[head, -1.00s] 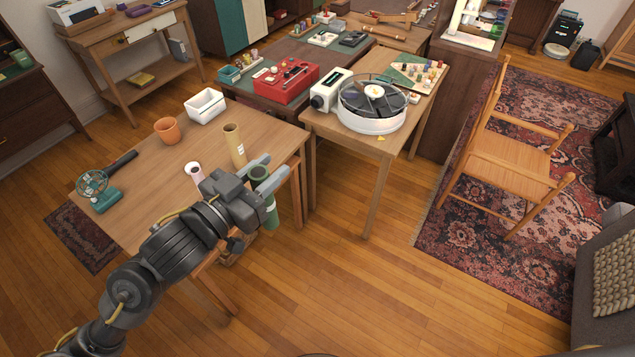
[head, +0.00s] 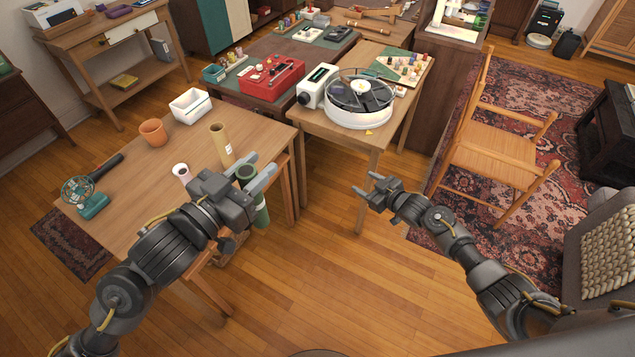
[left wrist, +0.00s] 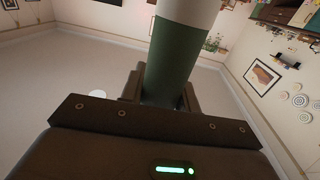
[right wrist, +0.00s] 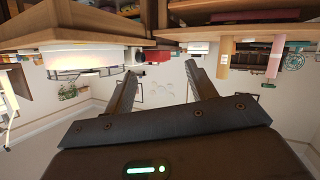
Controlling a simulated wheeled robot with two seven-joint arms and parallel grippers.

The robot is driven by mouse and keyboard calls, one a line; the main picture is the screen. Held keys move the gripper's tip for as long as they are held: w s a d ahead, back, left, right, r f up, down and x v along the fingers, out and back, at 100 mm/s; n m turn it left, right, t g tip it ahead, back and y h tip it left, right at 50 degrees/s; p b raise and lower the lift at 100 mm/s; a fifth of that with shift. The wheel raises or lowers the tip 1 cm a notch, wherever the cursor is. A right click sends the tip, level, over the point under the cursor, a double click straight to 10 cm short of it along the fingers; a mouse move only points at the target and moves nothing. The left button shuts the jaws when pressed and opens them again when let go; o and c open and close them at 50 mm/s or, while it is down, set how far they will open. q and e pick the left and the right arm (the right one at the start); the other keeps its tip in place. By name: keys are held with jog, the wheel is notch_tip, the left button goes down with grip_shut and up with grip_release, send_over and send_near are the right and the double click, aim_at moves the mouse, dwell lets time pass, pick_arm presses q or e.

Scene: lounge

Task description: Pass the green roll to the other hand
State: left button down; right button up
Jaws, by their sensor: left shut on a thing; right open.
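The green roll (head: 261,211) is upright in the head view, at the right edge of the wooden table. My left gripper (head: 263,178) is shut on its upper part. In the left wrist view the green roll (left wrist: 170,65) stands between the fingers and shows a white band. My right gripper (head: 370,187) is open and empty, to the right of the roll with a clear gap between them. In the right wrist view its fingers (right wrist: 164,85) are spread with nothing between them.
The wooden table (head: 150,185) holds a tan roll (head: 220,146), a white-and-pink roll (head: 182,174), an orange pot (head: 153,133), a white bin (head: 191,106) and a teal fan (head: 88,200). A second table with a round white machine (head: 358,103) stands behind. Open floor lies between the arms.

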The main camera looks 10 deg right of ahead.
jog(key=s+a+r+n+g+y, duration=0.1)
jog(key=a+r+n+y, duration=0.3)
jog(key=r, duration=0.6)
jog(key=s+a+r+n+g+y, duration=0.1)
jog(key=a+r+n+y, duration=0.15)
jog(key=a+r, duration=0.5)
jog(key=s+a+r+n+g+y, duration=0.25)
jog(key=s+r+g, duration=0.3)
jog(key=s, duration=0.35)
jog(key=s+a+r+n+g+y, duration=0.1)
jog(key=s+a+r+g+y, duration=0.1)
jog(key=s+a+r+g, duration=0.5)
jog(key=shift+t, duration=0.45)
jog(key=s+a+f, duration=0.1)
jog(key=a, duration=0.2)
jog(key=s+a, duration=0.1)
jog(key=a, duration=0.1)
jog(key=s+a+f, duration=0.1)
jog(key=a, duration=0.2)
jog(key=shift+a+f, duration=0.3)
jog(key=shift+c, duration=0.2)
jog(key=c, duration=0.9)
pick_arm(q)
jog(key=c, duration=0.9)
grip_release()
jog(key=shift+c, duration=0.2)
pick_arm(e)
jog(key=shift+c, duration=0.5)
